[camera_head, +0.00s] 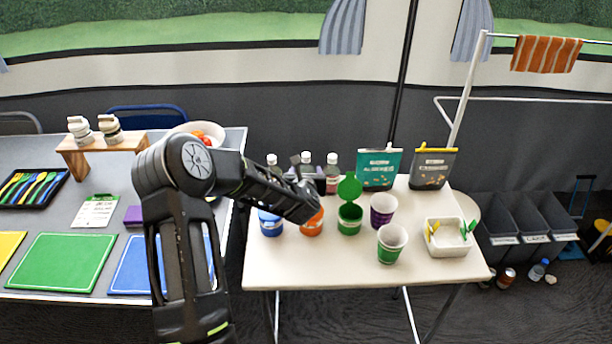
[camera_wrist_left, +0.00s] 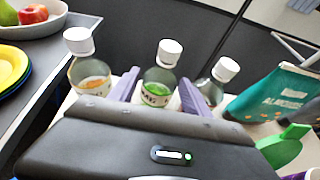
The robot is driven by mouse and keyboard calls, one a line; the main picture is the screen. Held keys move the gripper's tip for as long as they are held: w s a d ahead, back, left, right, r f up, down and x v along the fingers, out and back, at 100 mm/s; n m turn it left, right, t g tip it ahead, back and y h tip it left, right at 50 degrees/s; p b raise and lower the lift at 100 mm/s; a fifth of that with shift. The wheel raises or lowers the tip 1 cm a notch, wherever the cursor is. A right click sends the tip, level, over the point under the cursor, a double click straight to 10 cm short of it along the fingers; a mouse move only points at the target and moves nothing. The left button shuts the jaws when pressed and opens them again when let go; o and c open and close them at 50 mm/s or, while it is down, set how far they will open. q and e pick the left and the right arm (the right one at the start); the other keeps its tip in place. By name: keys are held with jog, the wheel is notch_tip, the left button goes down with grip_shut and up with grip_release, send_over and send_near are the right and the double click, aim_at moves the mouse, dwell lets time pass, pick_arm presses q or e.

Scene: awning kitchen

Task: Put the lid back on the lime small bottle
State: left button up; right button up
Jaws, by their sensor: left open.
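The lime small bottle (camera_wrist_left: 158,88) is clear with a lime label and stands upright in the middle of a row of three bottles. Its white lid (camera_wrist_left: 169,51) sits on top of its neck; I cannot tell whether it is tight. The bottle also shows at the back of the white table in the head view (camera_head: 306,170). My left gripper (camera_wrist_left: 158,92) is open, with one purple finger on each side of the lime bottle, below the lid. In the head view the left gripper (camera_head: 307,167) reaches the row from the front. The right gripper is not in view.
An orange-labelled bottle (camera_wrist_left: 90,75) and another white-capped bottle (camera_wrist_left: 212,88) stand close on either side. Blue (camera_head: 270,222), orange (camera_head: 312,225) and open green (camera_head: 350,217) containers stand in front. A teal pouch (camera_head: 378,169) is to the right.

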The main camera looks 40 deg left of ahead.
aim_at(306, 169)
pick_arm(q)
jog(key=shift+c, duration=0.6)
grip_shut()
dwell(0.4)
notch_tip(306, 169, up, 10)
jog(key=shift+r, duration=0.1)
dwell(0.5)
dwell(0.4)
jog(key=shift+c, duration=1.1)
grip_release()
grip_shut()
